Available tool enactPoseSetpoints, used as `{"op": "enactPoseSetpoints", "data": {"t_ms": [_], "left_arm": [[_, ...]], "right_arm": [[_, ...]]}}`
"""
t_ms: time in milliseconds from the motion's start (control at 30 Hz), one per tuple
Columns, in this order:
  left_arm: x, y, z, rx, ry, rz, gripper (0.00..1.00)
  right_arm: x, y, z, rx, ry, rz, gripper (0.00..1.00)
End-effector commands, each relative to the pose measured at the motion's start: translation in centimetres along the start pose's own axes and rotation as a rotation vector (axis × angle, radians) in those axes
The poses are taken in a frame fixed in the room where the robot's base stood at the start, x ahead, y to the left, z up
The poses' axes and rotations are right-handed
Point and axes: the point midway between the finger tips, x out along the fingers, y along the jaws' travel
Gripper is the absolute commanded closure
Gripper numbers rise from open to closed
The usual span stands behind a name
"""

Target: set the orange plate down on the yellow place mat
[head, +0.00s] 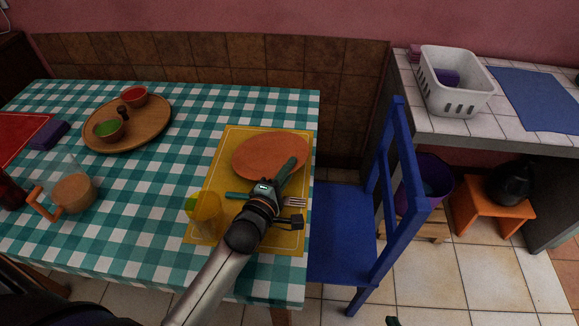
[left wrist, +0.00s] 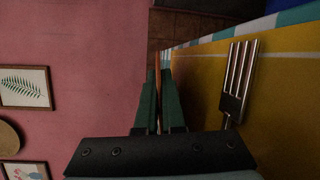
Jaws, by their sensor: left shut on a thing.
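The orange plate (head: 262,155) is over the far part of the yellow place mat (head: 215,165) in the head view, looking level. My left gripper (head: 288,172) is shut on its near right rim. In the left wrist view the plate (left wrist: 158,85) shows edge-on between the fingers of my left gripper (left wrist: 158,76), close to the mat (left wrist: 205,85). I cannot tell whether the plate touches the mat. A dark tip of my right gripper (head: 392,321) shows at the bottom edge; its jaws cannot be judged.
A fork (head: 295,202) and a yellow cup (head: 206,212) are on the mat near my arm. A wooden tray (head: 155,128) with bowls, a jug (head: 73,193) and a purple block (head: 50,135) stand left. A blue chair (head: 345,230) stands at the table's right edge.

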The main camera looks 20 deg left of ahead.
Motion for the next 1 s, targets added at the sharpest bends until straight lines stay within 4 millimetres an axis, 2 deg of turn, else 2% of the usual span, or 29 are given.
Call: {"op": "enactPoseSetpoints", "data": {"t_ms": [267, 300, 600, 933, 1000], "left_arm": [[0.06, -0.31, -0.06, -0.001, -0.001, 0.004, 1.00], [0.07, -0.32, -0.06, -0.001, -0.001, 0.004, 0.94], [0.06, -0.32, -0.07, -0.001, 0.000, 0.002, 0.60], [0.01, -0.50, -0.12, -0.002, 0.001, -0.002, 0.60], [-0.61, -0.48, -0.10, -0.003, 0.001, -0.002, 0.60]], "right_arm": [[0.17, 0.11, 0.19, 0.000, 0.000, 0.002, 1.00], [0.17, 0.11, 0.20, -0.001, 0.000, 0.002, 1.00], [0.18, 0.14, 0.29, -0.001, -0.003, 0.002, 1.00], [0.18, 0.09, 0.39, 0.000, -0.008, 0.001, 1.00], [0.09, -0.04, 0.30, -0.001, -0.011, -0.002, 1.00]]}}
